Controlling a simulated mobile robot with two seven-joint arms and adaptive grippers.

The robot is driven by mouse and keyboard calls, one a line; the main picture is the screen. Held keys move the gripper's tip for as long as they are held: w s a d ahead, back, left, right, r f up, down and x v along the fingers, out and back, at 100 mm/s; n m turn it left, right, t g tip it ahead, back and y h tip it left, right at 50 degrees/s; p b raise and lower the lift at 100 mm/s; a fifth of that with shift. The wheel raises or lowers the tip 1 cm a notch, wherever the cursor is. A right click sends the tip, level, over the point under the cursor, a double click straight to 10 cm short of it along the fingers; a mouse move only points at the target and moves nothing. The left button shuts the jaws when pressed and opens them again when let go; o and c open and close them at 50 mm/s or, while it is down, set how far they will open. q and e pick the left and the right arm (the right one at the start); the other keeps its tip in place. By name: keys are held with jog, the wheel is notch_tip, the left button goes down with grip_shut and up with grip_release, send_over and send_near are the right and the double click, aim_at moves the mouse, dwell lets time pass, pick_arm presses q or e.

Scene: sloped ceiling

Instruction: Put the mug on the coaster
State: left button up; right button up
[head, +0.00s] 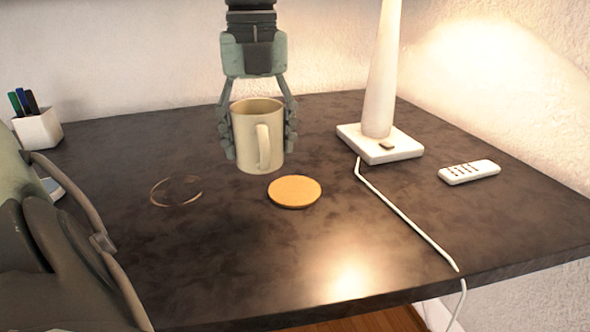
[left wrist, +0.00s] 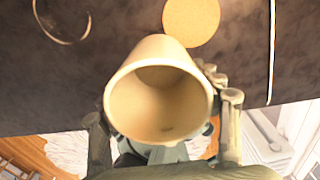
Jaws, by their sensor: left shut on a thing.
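The cream mug (head: 245,133) is upright, its handle facing the head camera. My left gripper (head: 258,135) is shut on it, with fingers on both sides of its body. The mug looks raised over the desk, though the height is hard to tell. The round orange-tan coaster (head: 295,190) lies flat and empty on the desk, lower and to the right of the mug in the head view. In the left wrist view the mug's open mouth (left wrist: 160,97) fills the middle and the coaster (left wrist: 191,20) shows above it. My right gripper is not in view.
The dark desk (head: 240,260) has a thin ring mark (head: 177,191) left of the coaster. A white lamp (head: 380,143) with a cord (head: 405,215) and a remote (head: 469,172) stand to the right. A pen holder (head: 38,129) is at the far left. The desk's front middle is clear.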

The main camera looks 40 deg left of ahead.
pick_arm(q)
jog(key=w+f, duration=0.1)
jog(key=w, duration=0.1)
jog(key=w+f, duration=0.1)
jog(key=w, duration=0.1)
jog(key=w+f, duration=0.2)
jog(key=w, duration=0.1)
jog(key=shift+d+f+p, duration=0.1)
jog(key=shift+d+p, duration=0.1)
jog(key=shift+p, duration=0.1)
jog(key=shift+w+f, duration=0.1)
jog(key=shift+w, duration=0.1)
jog(key=shift+f, duration=0.15)
notch_tip(320, 180, down, 3)
jog(key=shift+f, duration=0.4)
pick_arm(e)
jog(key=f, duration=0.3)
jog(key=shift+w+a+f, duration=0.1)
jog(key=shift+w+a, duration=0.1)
pick_arm(q)
jog(key=shift+f, duration=0.1)
